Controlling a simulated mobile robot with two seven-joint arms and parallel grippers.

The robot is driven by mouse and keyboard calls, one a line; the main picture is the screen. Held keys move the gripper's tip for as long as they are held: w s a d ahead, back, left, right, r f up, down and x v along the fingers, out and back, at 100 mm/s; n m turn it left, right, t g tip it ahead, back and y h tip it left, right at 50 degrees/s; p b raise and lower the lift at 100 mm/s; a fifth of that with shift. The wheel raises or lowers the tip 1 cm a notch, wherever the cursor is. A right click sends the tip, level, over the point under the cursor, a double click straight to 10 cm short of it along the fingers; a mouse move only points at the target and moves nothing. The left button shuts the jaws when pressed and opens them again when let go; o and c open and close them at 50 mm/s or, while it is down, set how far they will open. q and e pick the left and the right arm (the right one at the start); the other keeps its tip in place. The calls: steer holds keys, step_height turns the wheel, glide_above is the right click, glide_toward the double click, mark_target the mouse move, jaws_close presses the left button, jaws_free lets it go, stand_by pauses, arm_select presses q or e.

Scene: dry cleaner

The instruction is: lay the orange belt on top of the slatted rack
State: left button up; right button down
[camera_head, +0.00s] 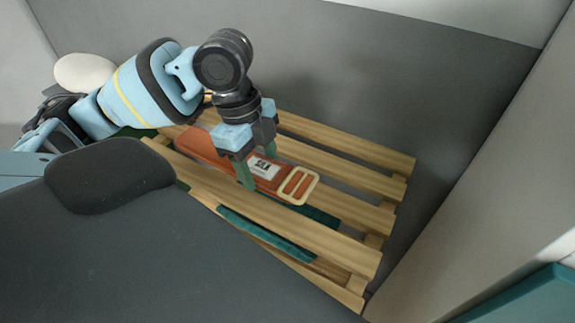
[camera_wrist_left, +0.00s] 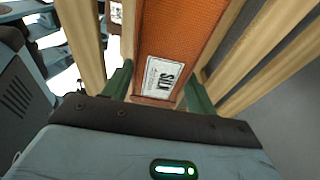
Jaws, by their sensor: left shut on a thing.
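The orange belt (camera_head: 207,149) has a pale rectangular buckle (camera_head: 298,186) and a white "SILK" label. It lies lengthwise along the wooden slatted rack (camera_head: 345,163), over its middle slats. Whether its whole length touches the slats is hard to tell. My left gripper (camera_head: 256,172) reaches down from above, shut on the belt near the label. In the left wrist view the belt (camera_wrist_left: 178,35) runs between my left gripper's green fingertips (camera_wrist_left: 158,90), with rack slats (camera_wrist_left: 262,50) on both sides. My right gripper is not in view.
A dark green flat thing (camera_head: 265,232) shows below the front slats. A pale round object (camera_head: 85,72) is at the upper left. A grey wall stands behind the rack and a pale panel (camera_head: 475,170) to its right. The rack's right end is bare.

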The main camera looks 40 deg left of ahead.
mark_target(287, 168)
arm_select(q)
steer(key=w, duration=0.1)
steer(key=w+d, duration=0.1)
steer(key=w, duration=0.1)
steer(key=w+d, duration=0.1)
steer(key=shift+w+f, duration=0.2)
steer(key=shift+w, duration=0.05)
steer(key=shift+w+d, duration=0.1)
steer(key=shift+w, duration=0.05)
steer(key=shift+w+d, duration=0.15)
steer(key=shift+w, duration=0.15)
steer(key=x, duration=0.3)
steer(key=shift+s+a+f+b, duration=0.1)
steer(key=shift+a+f+b, duration=0.2)
steer(key=shift+a+f, duration=0.1)
steer(key=o, duration=1.6)
steer(key=shift+f, duration=0.1)
steer(key=shift+c, duration=0.2)
